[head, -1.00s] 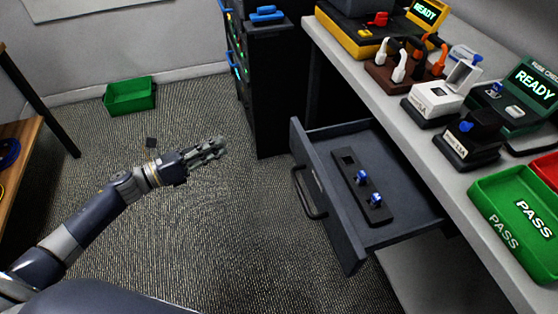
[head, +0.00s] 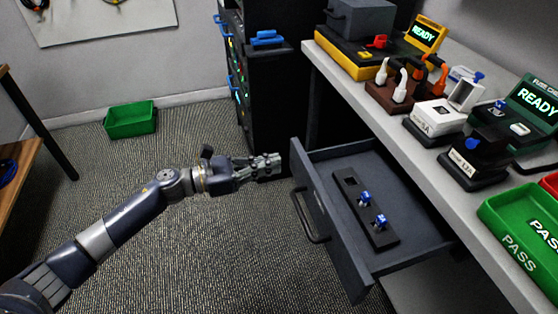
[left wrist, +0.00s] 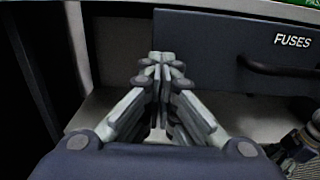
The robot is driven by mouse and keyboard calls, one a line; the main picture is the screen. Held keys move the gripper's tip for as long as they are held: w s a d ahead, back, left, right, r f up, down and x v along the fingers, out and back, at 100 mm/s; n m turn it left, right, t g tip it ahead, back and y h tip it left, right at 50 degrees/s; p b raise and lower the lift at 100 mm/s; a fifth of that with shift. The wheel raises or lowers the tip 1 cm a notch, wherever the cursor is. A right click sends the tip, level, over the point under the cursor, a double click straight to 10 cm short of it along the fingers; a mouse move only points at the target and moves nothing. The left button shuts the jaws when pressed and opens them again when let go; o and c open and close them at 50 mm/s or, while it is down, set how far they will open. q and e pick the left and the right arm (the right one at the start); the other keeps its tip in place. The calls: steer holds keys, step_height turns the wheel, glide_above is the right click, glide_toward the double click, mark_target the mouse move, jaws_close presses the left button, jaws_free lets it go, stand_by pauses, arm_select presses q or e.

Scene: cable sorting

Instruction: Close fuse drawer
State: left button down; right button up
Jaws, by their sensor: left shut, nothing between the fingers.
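The fuse drawer (head: 335,237) is pulled out from under the bench in the head view. Inside it lies a dark strip (head: 349,189) holding two blue fuses (head: 365,197). The drawer front, labelled FUSES, also shows in the left wrist view (left wrist: 215,50). Its dark handle (head: 303,217) is on the front; the wrist view shows the handle (left wrist: 275,68) at the right. My left gripper (head: 278,161) is shut and empty, just left of the drawer front's far end. In the wrist view its fingertips (left wrist: 162,60) overlap the front's left part; I cannot tell whether they touch.
The bench (head: 377,122) carries a yellow tester (head: 350,48), plugs, fuse boxes, a green checker (head: 530,112) and a green PASS tray (head: 510,240). A black cabinet (head: 265,100) stands behind my left gripper. A green bin (head: 130,120) sits on the floor. Carpet left of the drawer is clear.

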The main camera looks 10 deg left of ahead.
mark_target(323, 154)
arm_select(q)
steer(key=shift+x, duration=1.3)
arm_select(e)
steer(key=shift+s+f, duration=0.2)
steer(key=shift+f, duration=0.3)
arm_select(q)
steer(key=shift+w+d, duration=0.2)
steer(key=shift+d, duration=0.15)
steer(key=b+x, duration=0.3)
steer(key=x, duration=0.7)
steer(key=shift+w+d+f, duration=0.1)
steer(key=shift+w+d, duration=0.05)
steer(key=shift+d, duration=0.1)
steer(key=b+x, duration=0.2)
steer(key=x, duration=0.4)
steer(key=shift+w+d, duration=0.1)
steer(key=b+x, duration=0.1)
steer(key=x, duration=0.2)
steer(key=shift+w+d+b, duration=0.3)
steer(key=shift+w+d, duration=0.05)
steer(key=shift+d, duration=0.15)
arm_select(e)
step_height(323, 154, up, 16)
steer(key=t, duration=0.1)
arm_select(q)
steer(key=shift+d+r, duration=0.1)
steer(key=shift+r, duration=0.2)
